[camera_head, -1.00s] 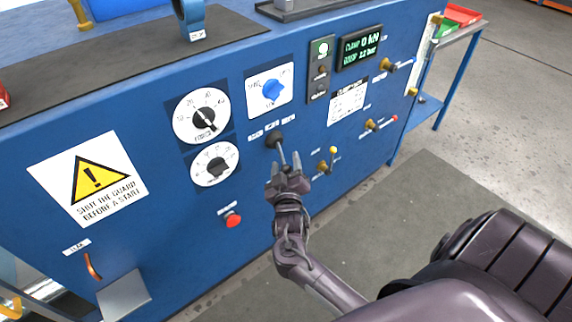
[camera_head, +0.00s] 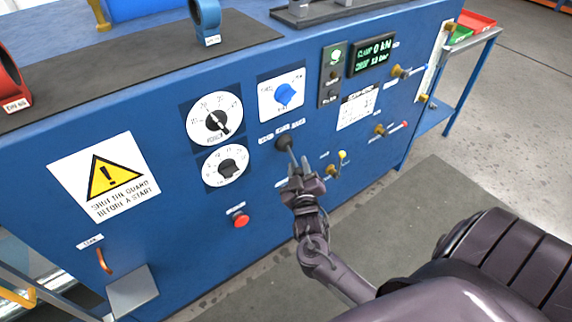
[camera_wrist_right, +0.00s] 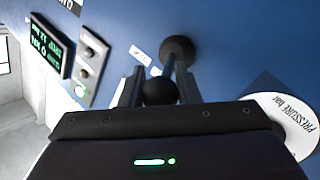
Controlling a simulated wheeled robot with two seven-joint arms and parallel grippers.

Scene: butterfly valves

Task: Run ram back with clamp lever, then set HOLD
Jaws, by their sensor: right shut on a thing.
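The clamp lever (camera_head: 289,149) sticks out of the blue panel on a dark round boot, below the blue selector knob (camera_head: 285,94). My right gripper (camera_head: 300,173) is shut on the lever's end. In the right wrist view the lever's dark ball knob (camera_wrist_right: 159,91) sits between the two fingers, and the boot (camera_wrist_right: 178,48) is behind it. The green-lit display (camera_head: 372,54) reads CLAMP 0 kN, with a second line that is hard to read. Small labels lie above the lever, too small to read surely. My left gripper is out of view.
Two white dials, the upper (camera_head: 214,121) and the lower (camera_head: 225,167), are left of the lever. A red button (camera_head: 240,219) is below them. A yellow-tipped valve handle (camera_head: 341,157) stands close right of my gripper. The warning sign (camera_head: 105,177) is far left.

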